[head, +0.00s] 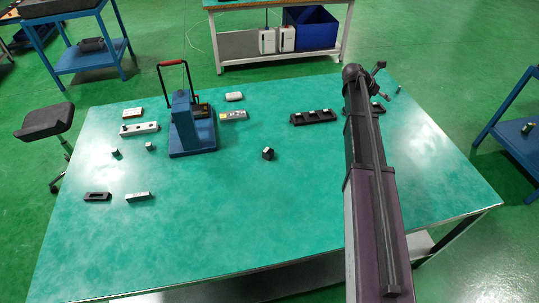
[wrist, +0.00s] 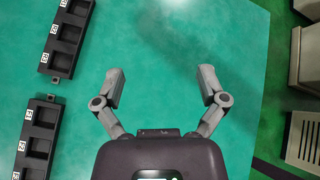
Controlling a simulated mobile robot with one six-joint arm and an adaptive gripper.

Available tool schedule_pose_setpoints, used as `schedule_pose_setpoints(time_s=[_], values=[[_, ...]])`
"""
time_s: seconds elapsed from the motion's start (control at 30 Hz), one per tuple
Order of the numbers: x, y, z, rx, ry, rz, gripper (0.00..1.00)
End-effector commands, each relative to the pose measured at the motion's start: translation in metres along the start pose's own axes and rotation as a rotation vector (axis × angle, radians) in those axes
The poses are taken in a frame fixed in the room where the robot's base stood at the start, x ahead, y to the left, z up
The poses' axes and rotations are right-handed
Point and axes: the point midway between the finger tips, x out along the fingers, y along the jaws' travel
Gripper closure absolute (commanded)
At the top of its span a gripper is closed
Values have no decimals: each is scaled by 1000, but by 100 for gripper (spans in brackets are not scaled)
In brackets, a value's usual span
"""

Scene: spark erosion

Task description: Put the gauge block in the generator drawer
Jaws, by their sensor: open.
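My gripper (wrist: 161,72) is open and empty over bare green tabletop in the wrist view. No object is clearly marked as the gauge block. Candidates in the head view are a light grey bar (head: 138,196) at front left, and small metal blocks (head: 149,146) and (head: 115,152). A blue device with a red handle (head: 190,138) stands at the back left; I cannot tell whether it holds the generator drawer. No open drawer is recognisable.
Two black compartment trays lie left of my gripper in the wrist view (wrist: 66,40) (wrist: 38,140); one also shows in the head view (head: 312,118). A dark block (head: 267,154) sits mid-table. The table's front middle is clear. A stool (head: 45,120) stands at left.

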Motion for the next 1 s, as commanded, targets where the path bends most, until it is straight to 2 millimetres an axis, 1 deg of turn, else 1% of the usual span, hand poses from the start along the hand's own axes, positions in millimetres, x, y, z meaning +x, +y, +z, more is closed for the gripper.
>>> schedule_pose_setpoints(time_s=[0.03,0.17,0.2,0.27,0.3,0.37,0.4,0.47,0.5,0.6,0.7,0.8,0.9,1.0], values=[[-17,13,-17,-35,30,13,9],[-58,42,-63,-105,136,64,9],[-72,51,-79,-124,175,89,9],[-93,64,-104,-149,238,130,9],[-108,72,-121,-166,283,159,9],[-132,84,-147,-191,353,207,9],[-148,91,-164,-205,399,238,9],[-171,100,-188,-228,466,283,9],[-186,106,-204,-243,509,313,9],[-222,115,-237,-280,606,377,9],[-250,120,-262,-311,683,425,9],[-270,123,-279,-333,736,459,9],[-280,124,-288,-345,766,477,9],[-284,124,-290,-349,776,483,9]])
